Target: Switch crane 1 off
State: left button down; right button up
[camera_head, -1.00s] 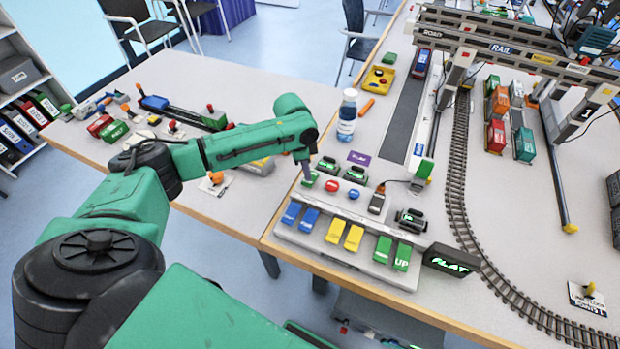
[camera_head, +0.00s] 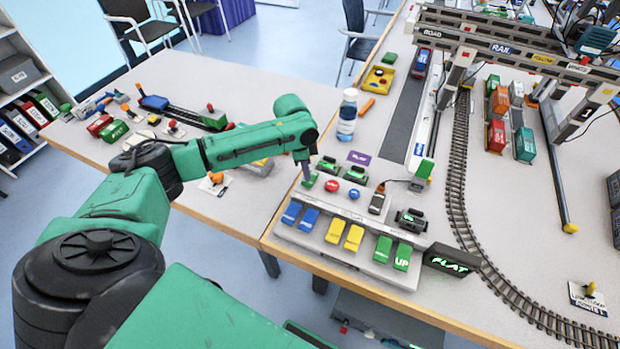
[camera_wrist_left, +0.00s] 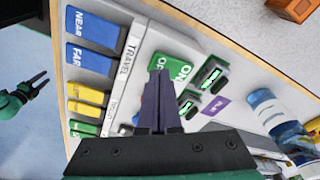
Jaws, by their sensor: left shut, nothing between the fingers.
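The grey control console (camera_head: 280,229) stands at the table's front left corner, with blue, yellow and green keys along its front. A red button (camera_head: 331,186) and a blue button (camera_head: 353,194) sit to the right.
Two small green-lit displays (camera_head: 328,166) stand behind the buttons. A black FLAT display (camera_head: 452,262) is at the console's right. The gantry crane (camera_head: 470,40) spans road and rail tracks at upper right.

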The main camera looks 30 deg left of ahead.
pick_arm(q)
jog(key=shift+f+b, duration=0.35)
jog(key=shift+f, duration=0.45)
jog(key=shift+r, duration=0.1)
notch_tip(320, 180, up, 7)
jog(key=p, duration=0.8)
dwell(0.4)
